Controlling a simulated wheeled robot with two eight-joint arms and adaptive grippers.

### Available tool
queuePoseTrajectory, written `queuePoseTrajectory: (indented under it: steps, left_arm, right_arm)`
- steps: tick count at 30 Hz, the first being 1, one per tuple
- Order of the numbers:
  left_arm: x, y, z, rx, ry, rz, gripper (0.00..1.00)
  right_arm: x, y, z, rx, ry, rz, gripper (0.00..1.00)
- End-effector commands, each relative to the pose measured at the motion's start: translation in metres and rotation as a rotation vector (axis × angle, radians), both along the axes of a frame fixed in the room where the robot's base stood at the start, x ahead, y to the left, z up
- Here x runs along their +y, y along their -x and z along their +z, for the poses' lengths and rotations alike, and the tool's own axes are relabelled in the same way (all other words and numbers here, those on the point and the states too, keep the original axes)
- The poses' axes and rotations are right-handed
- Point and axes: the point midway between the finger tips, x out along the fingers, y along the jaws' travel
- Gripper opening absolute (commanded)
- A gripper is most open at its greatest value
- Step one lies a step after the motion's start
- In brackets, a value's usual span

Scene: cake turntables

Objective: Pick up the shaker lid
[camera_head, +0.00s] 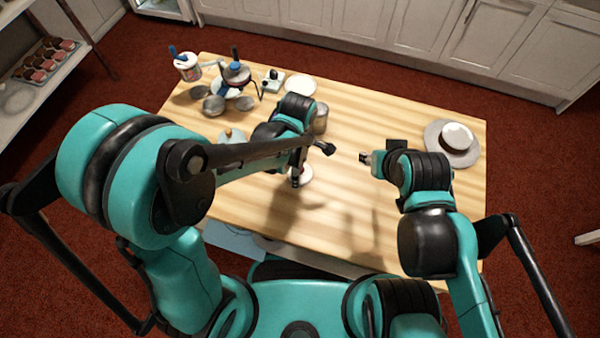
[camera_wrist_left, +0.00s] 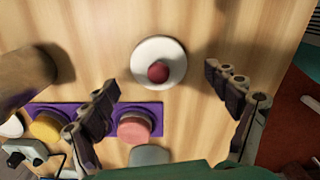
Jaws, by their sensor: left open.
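A white round disc (camera_wrist_left: 148,55) with a dark red ball or knob (camera_wrist_left: 158,72) lies on the table in the left wrist view. I cannot tell whether this is the shaker lid. The white disc also shows in the head view (camera_head: 305,174), partly hidden by my left gripper (camera_head: 311,164). In the left wrist view my left gripper (camera_wrist_left: 163,79) is open and empty, its fingers either side of the disc's near part. My right gripper (camera_head: 366,158) hangs over the table to the right of it; its finger gap is too small to judge.
A purple tray (camera_wrist_left: 113,107) holds yellow and pink round pieces. A cylinder (camera_wrist_left: 25,77) stands left of the disc. A turntable with a white top (camera_head: 452,146) stands at the right. Several pans and containers crowd the back left. The table's front middle is mostly clear.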

Motion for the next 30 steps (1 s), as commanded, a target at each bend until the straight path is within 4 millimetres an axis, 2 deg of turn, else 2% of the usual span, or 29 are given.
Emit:
queuePoseTrajectory:
  steps: [1, 3, 10, 11, 15, 26, 30]
  left_arm:
    - [0.0, 0.0, -0.013, -0.001, 0.0, 0.0, 0.88]
    - [0.0, -0.001, -0.02, -0.001, 0.0, 0.0, 0.88]
    - [0.0, 0.0, -0.021, -0.002, 0.0, -0.001, 0.88]
    - [0.0, 0.0, -0.021, -0.002, 0.0, -0.001, 0.85]
    - [0.0, 0.0, -0.021, -0.002, 0.0, -0.001, 0.5]
    - [0.0, 0.0, -0.02, -0.002, 0.0, -0.001, 0.49]
    - [0.0, 0.0, -0.004, -0.002, 0.0, -0.001, 0.49]
  right_arm:
    - [0.0, 0.0, -0.008, 0.0, 0.0, 0.0, 0.4]
    - [0.0, 0.0, -0.012, 0.0, 0.0, 0.0, 0.4]
    - [0.0, 0.0, -0.01, 0.0, 0.0, 0.0, 0.4]
    - [0.0, 0.0, -0.01, 0.0, 0.0, 0.0, 0.4]
    - [0.0, 0.0, -0.01, 0.0, 0.0, 0.0, 0.4]
    - [0.0, 0.0, -0.01, 0.0, 0.0, 0.0, 0.4]
    - [0.0, 0.0, -0.001, 0.0, 0.0, 0.0, 0.4]
